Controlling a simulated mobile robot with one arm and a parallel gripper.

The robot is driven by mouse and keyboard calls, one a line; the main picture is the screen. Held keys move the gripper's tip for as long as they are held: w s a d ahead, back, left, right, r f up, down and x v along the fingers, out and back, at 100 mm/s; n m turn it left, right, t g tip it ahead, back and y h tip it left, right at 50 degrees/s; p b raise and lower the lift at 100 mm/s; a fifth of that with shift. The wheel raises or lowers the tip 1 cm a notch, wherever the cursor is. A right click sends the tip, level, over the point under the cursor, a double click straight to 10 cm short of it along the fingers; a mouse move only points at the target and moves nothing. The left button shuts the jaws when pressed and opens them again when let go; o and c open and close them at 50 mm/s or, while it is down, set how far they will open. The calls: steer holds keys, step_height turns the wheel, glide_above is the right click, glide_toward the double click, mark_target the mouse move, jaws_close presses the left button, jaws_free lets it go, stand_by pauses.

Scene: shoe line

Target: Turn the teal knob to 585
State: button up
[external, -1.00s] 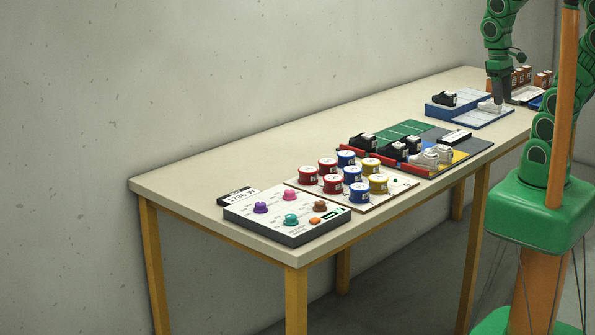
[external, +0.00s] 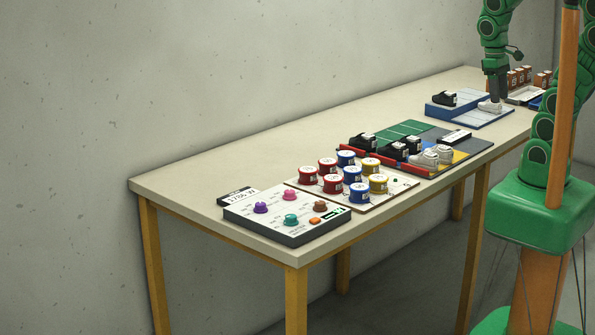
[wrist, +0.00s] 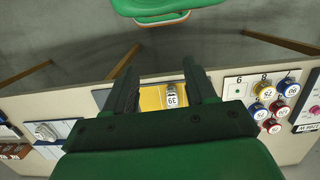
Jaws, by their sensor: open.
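The teal knob (external: 291,219) stands at the front of a grey control panel (external: 283,240) on the near end of the table, in the external view. Its pointer and the number it is set to are too small to read. My gripper (external: 497,98) is far from it, towards the table's far end. In the wrist view my gripper (wrist: 162,68) is open and empty, its two dark fingers apart, with a white shoe (wrist: 171,95) visible between them. Only an edge of the panel (wrist: 304,117) shows there; the teal knob is out of that view.
Purple (external: 260,207), pink (external: 289,195) and brown (external: 320,206) knobs and an orange button (external: 315,220) share the panel. A label card (external: 237,196) lies behind it. Several coloured spools (external: 332,184), then mats with shoes (external: 404,130), lie between panel and gripper.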

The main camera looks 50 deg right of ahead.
steer(key=w+a+r+n, duration=0.2)
steer(key=w+a+n, duration=0.15)
steer(key=w, duration=0.35)
steer(key=w+a+r+n, duration=0.1)
steer(key=w+a+n, duration=0.1)
steer(key=w+a, duration=0.45)
steer(key=w+a+n, duration=0.7)
steer(key=w+a, duration=0.6)
steer(key=a, duration=0.3)
steer(key=n+t, duration=0.1)
steer(key=n, duration=1.1)
glide_toward(291, 215)
steer(key=shift+s+a+f, duration=0.1)
steer(key=shift+s+a, duration=0.1)
steer(key=shift+a, duration=0.1)
steer(key=shift+s+f, duration=0.2)
steer(key=shift+f, duration=3.75)
